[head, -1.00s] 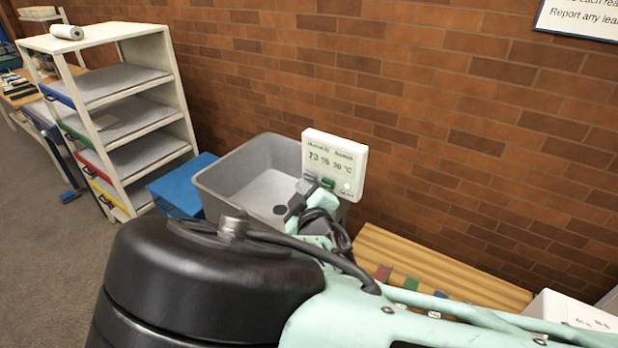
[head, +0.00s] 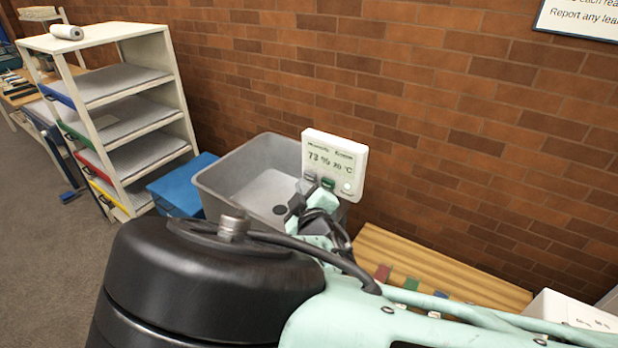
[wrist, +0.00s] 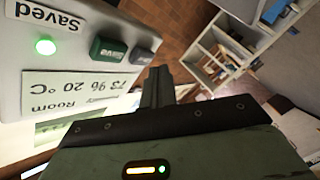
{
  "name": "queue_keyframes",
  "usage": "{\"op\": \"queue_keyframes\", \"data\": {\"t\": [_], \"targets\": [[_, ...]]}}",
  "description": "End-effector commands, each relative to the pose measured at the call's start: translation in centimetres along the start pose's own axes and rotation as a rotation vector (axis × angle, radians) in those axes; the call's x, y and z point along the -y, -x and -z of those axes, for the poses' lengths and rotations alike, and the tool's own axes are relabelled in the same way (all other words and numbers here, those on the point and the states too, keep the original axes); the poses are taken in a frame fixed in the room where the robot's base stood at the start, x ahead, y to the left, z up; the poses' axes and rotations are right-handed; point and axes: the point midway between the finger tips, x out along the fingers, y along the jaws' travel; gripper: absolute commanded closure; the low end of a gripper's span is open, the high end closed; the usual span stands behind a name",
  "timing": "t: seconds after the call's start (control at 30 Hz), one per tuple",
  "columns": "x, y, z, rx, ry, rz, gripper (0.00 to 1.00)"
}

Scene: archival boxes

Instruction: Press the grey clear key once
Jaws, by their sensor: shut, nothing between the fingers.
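A white wall panel (head: 357,160) has a display reading 73 96 20 °C. The grey clear key (head: 309,177) sits at its lower left, beside the green save key (head: 328,183). In the wrist view the panel (wrist: 60,70) is upside down; the grey key (wrist: 142,56) is right of the green key (wrist: 109,48), and the lamp marked Saved (wrist: 45,46) glows green. My gripper (head: 303,187) is shut and empty, just below the grey key. In the wrist view its fingertips (wrist: 158,72) are close beside that key; I cannot tell whether they touch.
A grey bin (head: 230,165) stands behind my gripper, with a blue box (head: 175,188) to its left. A slatted wooden bench (head: 445,275) lies at lower right. A shelf unit (head: 125,30) stands at left. The brick wall is close behind the panel.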

Motion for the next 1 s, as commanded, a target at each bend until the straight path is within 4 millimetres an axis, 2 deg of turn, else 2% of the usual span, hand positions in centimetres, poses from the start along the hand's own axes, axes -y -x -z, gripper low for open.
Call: {"op": "queue_keyframes", "data": {"t": [1.0], "targets": [[-0.61,-0.82,-0.58,0.000,-0.001,-0.001,1.00]]}}
